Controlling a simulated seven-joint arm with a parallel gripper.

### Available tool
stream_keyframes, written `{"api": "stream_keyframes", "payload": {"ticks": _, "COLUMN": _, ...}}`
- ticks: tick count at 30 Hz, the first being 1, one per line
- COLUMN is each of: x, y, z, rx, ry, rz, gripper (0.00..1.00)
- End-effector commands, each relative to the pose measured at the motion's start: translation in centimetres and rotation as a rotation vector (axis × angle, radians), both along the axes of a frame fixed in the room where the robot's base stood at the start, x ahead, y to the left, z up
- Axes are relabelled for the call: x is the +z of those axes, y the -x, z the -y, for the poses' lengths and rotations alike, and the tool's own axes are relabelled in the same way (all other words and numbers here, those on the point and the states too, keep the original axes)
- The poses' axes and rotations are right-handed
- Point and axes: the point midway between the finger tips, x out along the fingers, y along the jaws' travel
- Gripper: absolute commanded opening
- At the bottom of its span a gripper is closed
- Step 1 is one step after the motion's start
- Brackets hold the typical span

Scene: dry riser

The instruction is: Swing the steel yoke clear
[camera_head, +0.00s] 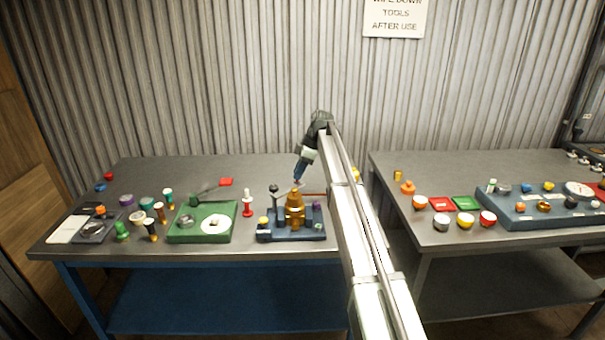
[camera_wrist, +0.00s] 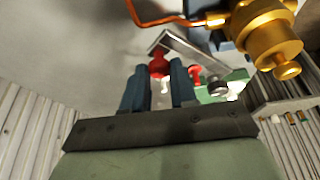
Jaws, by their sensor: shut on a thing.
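The steel yoke (camera_wrist: 188,52) is a flat grey bar in the wrist view, with a red knob (camera_wrist: 157,63) at one end and a round steel bolt (camera_wrist: 216,88) at the other. My gripper (camera_wrist: 159,78) has its two blue fingers shut on the red knob. The brass valve body (camera_wrist: 262,38) is to the right of the bar, and a gap shows between them in this view. In the head view the brass body (camera_head: 295,210) stands upright on a dark blue base (camera_head: 284,236), with my gripper (camera_head: 298,182) just above it. The yoke is too small there to make out clearly.
A copper pipe (camera_wrist: 160,20) runs to the brass body. Left of the blue base are a red-and-white bottle (camera_head: 247,205), a green plate (camera_head: 190,237) and several small coloured parts. A second table (camera_head: 465,236) on the right holds caps and a blue-grey panel (camera_head: 525,217).

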Motion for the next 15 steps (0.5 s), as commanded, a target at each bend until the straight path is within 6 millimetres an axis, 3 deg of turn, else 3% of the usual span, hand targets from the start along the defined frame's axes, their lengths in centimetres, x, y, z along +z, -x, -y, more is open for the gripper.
{"api": "stream_keyframes", "payload": {"ticks": 15, "x": 0.03, "y": -0.61, "z": -0.54, "rx": 0.062, "ry": 0.0, "rz": 0.003, "gripper": 0.0}}
